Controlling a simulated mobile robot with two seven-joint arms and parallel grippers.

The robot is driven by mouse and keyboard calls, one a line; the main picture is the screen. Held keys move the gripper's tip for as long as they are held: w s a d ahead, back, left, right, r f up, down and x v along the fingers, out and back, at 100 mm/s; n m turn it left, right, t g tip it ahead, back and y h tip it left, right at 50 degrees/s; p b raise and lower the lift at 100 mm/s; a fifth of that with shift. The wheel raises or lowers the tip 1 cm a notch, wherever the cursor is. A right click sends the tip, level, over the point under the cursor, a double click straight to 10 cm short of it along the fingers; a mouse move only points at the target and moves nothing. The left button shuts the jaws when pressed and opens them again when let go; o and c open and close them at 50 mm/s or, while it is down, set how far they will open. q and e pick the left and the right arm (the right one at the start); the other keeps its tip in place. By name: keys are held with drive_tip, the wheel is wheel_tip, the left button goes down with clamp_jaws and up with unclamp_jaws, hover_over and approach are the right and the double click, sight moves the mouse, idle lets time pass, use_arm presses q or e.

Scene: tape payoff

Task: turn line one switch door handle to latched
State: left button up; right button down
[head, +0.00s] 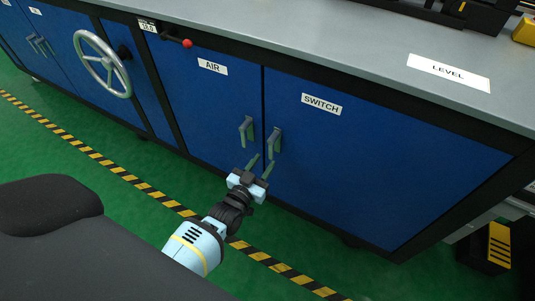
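The switch door (375,165) is a blue cabinet door with a white SWITCH label (321,104) near its top left. Its grey-green handle (275,140) is at the door's left edge and points roughly up and down. My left gripper (261,163) is just below this handle, with its two green fingers apart and nothing between them. It appears clear of the handle, but the exact gap in depth cannot be told. My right gripper is not in view.
The AIR door (210,105) is beside it on the left, with a similar handle (246,130) close by. A handwheel (103,64) and a red-knobbed lever (187,43) are further left. The grey worktop (350,50) overhangs the doors. Striped tape (170,203) crosses the open green floor.

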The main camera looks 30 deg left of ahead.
use_arm(q)
drive_tip(key=shift+s, duration=1.15)
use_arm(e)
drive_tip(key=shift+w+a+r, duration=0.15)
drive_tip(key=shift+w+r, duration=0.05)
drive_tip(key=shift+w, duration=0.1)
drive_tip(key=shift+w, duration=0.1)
